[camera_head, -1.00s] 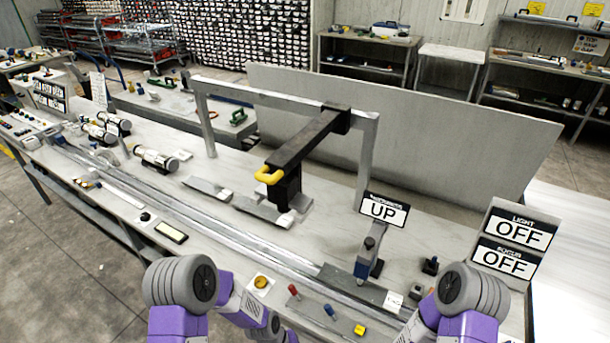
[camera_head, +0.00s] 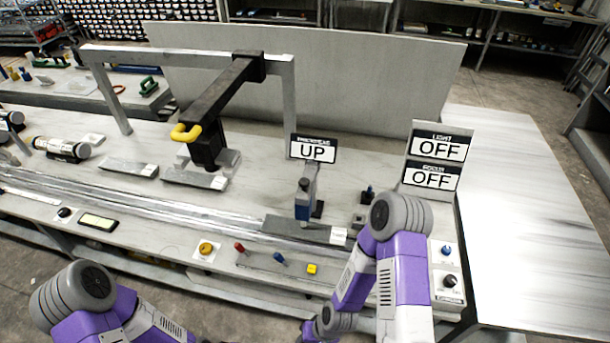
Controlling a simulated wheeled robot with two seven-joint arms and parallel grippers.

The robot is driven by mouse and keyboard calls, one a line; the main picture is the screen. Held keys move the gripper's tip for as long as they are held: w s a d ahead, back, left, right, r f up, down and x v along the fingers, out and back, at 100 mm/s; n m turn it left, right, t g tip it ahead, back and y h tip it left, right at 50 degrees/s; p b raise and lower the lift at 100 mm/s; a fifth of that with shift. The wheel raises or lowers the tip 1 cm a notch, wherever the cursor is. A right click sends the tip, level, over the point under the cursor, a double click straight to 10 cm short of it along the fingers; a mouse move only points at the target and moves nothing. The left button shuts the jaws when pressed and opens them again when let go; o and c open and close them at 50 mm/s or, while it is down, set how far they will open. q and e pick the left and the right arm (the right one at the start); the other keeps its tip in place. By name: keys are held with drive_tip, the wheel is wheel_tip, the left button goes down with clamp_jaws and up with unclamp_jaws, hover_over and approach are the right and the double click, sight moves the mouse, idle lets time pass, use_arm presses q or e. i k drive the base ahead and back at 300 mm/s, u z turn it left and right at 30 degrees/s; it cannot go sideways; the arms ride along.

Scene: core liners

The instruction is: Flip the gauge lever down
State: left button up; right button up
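A small gauge stand (camera_head: 306,196) with a grey upright and a blue lower part stands on a dark grey base plate (camera_head: 290,229) right of the middle. The sign (camera_head: 314,149) behind it reads "UP"; its small heading is too blurred to read. A red-tipped lever (camera_head: 240,248) and a blue-tipped lever (camera_head: 279,258) stand on the bench's front strip. I cannot tell which part is the gauge lever. My arms show at the lower left and lower right, but both grippers are out of view. My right arm covers part of the bench front.
A yellow button (camera_head: 312,269) and a round orange knob (camera_head: 206,248) lie along the front strip. Two signs (camera_head: 437,161) at the right read "OFF". A dark overhead arm with a yellow handle (camera_head: 185,132) stands left of the middle. White bench surface at the right (camera_head: 540,220) is clear.

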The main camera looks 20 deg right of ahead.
sight(280, 257)
drive_tip(key=k, duration=1.35)
drive_tip(key=u, duration=0.8)
drive_tip(key=i, duration=1.65)
drive_tip(key=z, duration=0.7)
